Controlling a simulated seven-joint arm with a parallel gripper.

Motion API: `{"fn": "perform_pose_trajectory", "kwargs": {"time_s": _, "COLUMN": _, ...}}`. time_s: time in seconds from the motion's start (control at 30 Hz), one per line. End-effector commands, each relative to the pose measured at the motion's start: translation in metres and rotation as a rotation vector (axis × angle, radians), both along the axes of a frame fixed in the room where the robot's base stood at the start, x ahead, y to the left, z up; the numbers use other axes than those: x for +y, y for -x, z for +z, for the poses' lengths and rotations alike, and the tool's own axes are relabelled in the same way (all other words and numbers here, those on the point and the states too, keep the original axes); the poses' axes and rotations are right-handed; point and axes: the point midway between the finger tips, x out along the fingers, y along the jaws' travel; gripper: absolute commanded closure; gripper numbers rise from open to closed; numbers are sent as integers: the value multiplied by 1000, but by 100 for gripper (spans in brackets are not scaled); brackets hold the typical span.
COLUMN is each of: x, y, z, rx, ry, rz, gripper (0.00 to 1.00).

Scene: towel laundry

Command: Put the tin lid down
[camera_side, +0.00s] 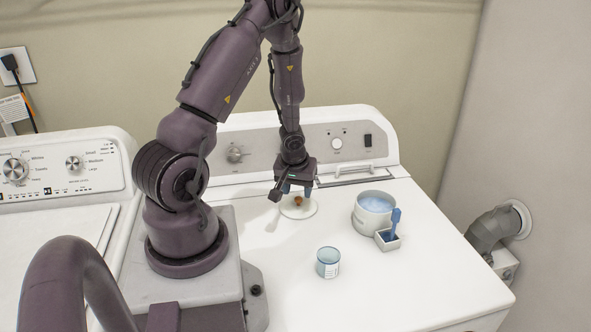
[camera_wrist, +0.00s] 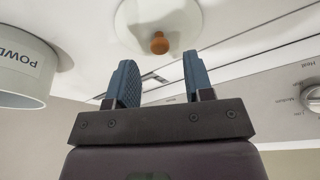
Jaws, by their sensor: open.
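The tin lid (camera_side: 299,211) is a pale round disc with a brown knob. It lies flat on the white dryer top, near the control panel. In the wrist view the lid (camera_wrist: 140,22) shows with its orange-brown knob (camera_wrist: 159,43) just beyond my fingertips. My gripper (camera_side: 294,190) is right above the lid, pointing down. Its two blue fingers (camera_wrist: 157,75) are apart with nothing between them, and the knob is clear of them. The tin (camera_side: 373,213) stands open to the right with pale blue powder inside. In the wrist view the tin (camera_wrist: 24,72) carries lettering starting "POW".
A blue scoop (camera_side: 394,222) stands in a small white square holder (camera_side: 388,243) against the tin's front. A small blue-white cup (camera_side: 328,263) stands nearer the front. The control panel (camera_side: 270,150) rises behind the lid. The dryer top's front right is clear.

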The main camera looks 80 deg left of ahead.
Motion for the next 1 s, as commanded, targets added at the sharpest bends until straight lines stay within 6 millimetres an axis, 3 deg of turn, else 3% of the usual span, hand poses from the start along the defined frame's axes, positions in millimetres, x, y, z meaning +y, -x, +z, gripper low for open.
{"fn": "perform_pose_trajectory", "kwargs": {"time_s": 0.3, "x": -13, "y": 8, "z": 58, "rx": -4, "ry": -2, "rz": 5, "gripper": 53}}
{"fn": "perform_pose_trajectory", "kwargs": {"time_s": 0.57, "x": -20, "y": 10, "z": 82, "rx": -1, "ry": -2, "rz": 0, "gripper": 53}}
{"fn": "perform_pose_trajectory", "kwargs": {"time_s": 0.7, "x": -29, "y": 2, "z": 103, "rx": 4, "ry": -34, "rz": -54, "gripper": 53}}
{"fn": "perform_pose_trajectory", "kwargs": {"time_s": 0.87, "x": -68, "y": -19, "z": 162, "rx": 7, "ry": -121, "rz": -236, "gripper": 53}}
{"fn": "perform_pose_trajectory", "kwargs": {"time_s": 1.0, "x": -124, "y": -24, "z": 217, "rx": -15, "ry": -172, "rz": -445, "gripper": 53}}
